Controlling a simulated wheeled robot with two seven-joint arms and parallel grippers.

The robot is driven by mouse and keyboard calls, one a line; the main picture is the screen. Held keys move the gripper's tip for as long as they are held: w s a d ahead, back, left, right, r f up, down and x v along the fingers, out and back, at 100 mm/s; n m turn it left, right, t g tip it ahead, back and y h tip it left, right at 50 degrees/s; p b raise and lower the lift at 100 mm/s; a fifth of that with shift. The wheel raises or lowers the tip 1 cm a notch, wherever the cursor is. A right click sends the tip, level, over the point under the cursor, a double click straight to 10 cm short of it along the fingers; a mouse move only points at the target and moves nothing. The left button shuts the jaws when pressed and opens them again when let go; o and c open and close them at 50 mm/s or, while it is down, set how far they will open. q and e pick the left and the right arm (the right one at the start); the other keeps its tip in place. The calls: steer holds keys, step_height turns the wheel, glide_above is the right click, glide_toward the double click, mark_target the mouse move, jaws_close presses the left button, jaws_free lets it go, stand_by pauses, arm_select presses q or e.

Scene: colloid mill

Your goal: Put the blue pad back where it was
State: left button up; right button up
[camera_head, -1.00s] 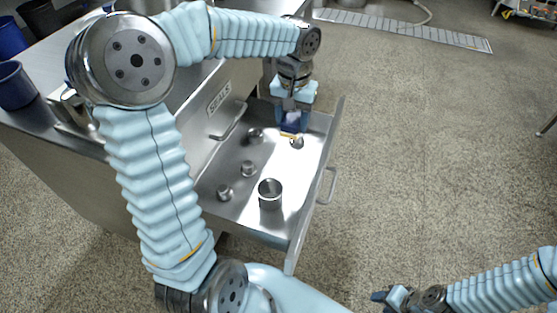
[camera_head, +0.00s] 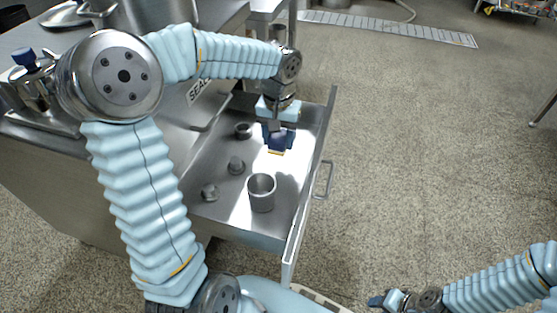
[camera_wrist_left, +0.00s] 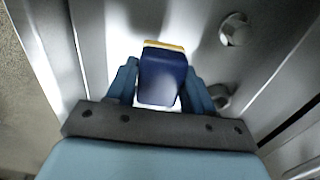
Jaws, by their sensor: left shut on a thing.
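The blue pad is a dark blue block with a yellow edge. My left gripper (camera_head: 279,136) is shut on the blue pad (camera_head: 278,146) and holds it over the far part of the open drawer (camera_head: 226,222). In the left wrist view the pad (camera_wrist_left: 162,78) sits between the two blue fingers of the left gripper (camera_wrist_left: 162,88), its yellow edge away from the palm. I cannot tell whether the pad touches the drawer floor. My right gripper (camera_head: 385,299) is low at the right, away from the drawer; its jaws are too small to read.
The drawer holds a metal cup (camera_head: 262,192), a dark ring (camera_head: 243,130) and small metal parts (camera_head: 236,165) (camera_head: 210,192). Its front wall and handle (camera_head: 325,180) stand to the right. The steel counter (camera_head: 50,155) is at left; open floor lies to the right.

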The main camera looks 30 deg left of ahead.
mark_target(279, 165)
arm_select(q)
step_height(279, 165, down, 6)
steer(key=shift+f+b, duration=0.2)
steer(key=shift+b, duration=0.45)
steer(key=shift+f, duration=0.15)
steer(key=o, duration=0.9)
steer(key=shift+o, duration=0.2)
steer(key=shift+r, duration=0.5)
step_height(279, 165, up, 11)
steer(key=p, duration=0.3)
steer(key=shift+r, duration=0.2)
